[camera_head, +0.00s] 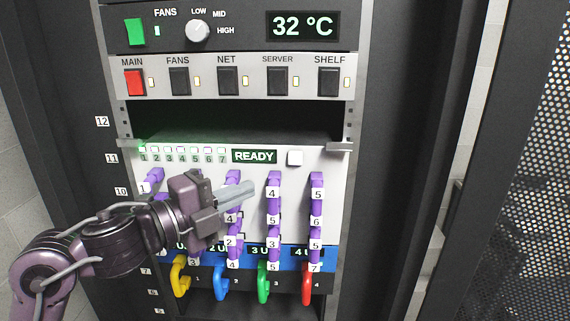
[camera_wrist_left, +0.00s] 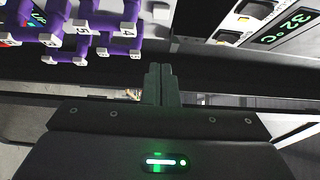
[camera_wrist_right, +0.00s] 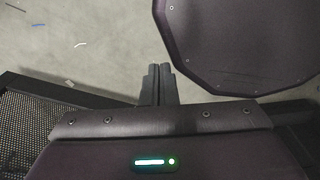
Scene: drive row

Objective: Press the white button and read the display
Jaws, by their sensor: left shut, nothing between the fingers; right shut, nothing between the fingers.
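My left gripper (camera_head: 249,188) is shut and empty. In that view its fingertips appear below and left of the button, over the panel with purple cables. In the left wrist view the shut fingers (camera_wrist_left: 159,68) point toward the rack, and a white square that looks like the button (camera_wrist_left: 160,11) is at the top edge. My right gripper (camera_wrist_right: 161,70) is shut and empty, over grey floor, away from the rack.
Purple numbered connectors (camera_head: 274,207) stick out of the panel near my left gripper. Coloured handles, such as the red one (camera_head: 307,284), are below. Above are a row of switches (camera_head: 228,81) and a 32 °C display (camera_head: 302,26). A perforated door (camera_head: 530,180) stands at right.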

